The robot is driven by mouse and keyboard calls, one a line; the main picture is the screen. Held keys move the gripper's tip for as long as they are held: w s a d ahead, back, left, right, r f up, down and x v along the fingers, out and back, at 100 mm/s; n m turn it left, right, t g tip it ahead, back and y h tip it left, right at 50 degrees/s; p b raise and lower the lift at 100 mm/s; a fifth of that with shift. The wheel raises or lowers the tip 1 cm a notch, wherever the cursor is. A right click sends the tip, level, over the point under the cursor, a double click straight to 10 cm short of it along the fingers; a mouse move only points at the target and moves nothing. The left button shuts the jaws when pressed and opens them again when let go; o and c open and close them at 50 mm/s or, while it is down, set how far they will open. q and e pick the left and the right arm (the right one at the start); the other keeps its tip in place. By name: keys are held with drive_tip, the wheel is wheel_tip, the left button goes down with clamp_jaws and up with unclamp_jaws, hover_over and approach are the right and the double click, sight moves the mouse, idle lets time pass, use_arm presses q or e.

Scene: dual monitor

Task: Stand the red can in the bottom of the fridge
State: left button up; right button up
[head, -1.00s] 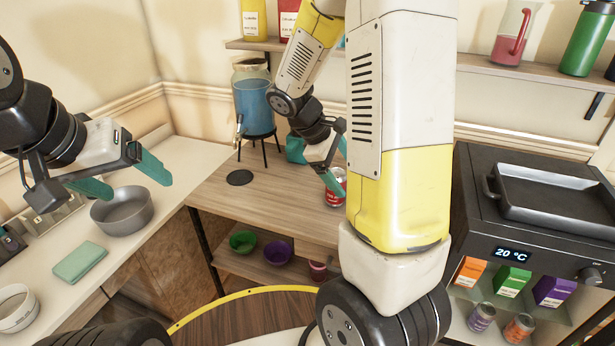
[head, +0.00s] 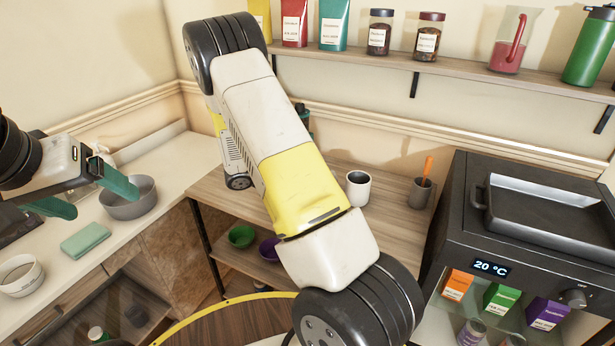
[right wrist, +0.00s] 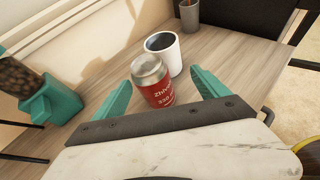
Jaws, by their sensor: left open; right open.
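The red can (right wrist: 158,92) with a silver top stands on the wooden table in the right wrist view. My right gripper (right wrist: 162,84) is open, with one finger on each side of the can. The left finger appears close to the can, and a gap shows at the right finger. In the head view my own right arm hides this gripper and the can. My left gripper (head: 88,196) is open and empty over the left counter. The black fridge (head: 448,205) with a 20 °C display stands at the right; its shelf shows cartons and cans, and its bottom is out of view.
A white mug (head: 358,188) stands just behind the can, and a dark cup (head: 420,193) stands farther right. A tray (head: 550,215) lies on the fridge. A grey pot (head: 128,198) stands on the left counter. A wall shelf (head: 380,62) holds jars and packets.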

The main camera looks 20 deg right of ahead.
drive_tip(key=shift+n, duration=0.5)
drive_tip(key=x, duration=0.3)
drive_tip(key=w+x, duration=0.1)
drive_tip(key=x, duration=0.5)
drive_tip(key=shift+w+a+f, duration=0.2)
drive_tip(key=shift+w+f, duration=0.15)
drive_tip(key=shift+w, duration=0.05)
clamp_jaws()
drive_tip(key=shift+r, duration=0.1)
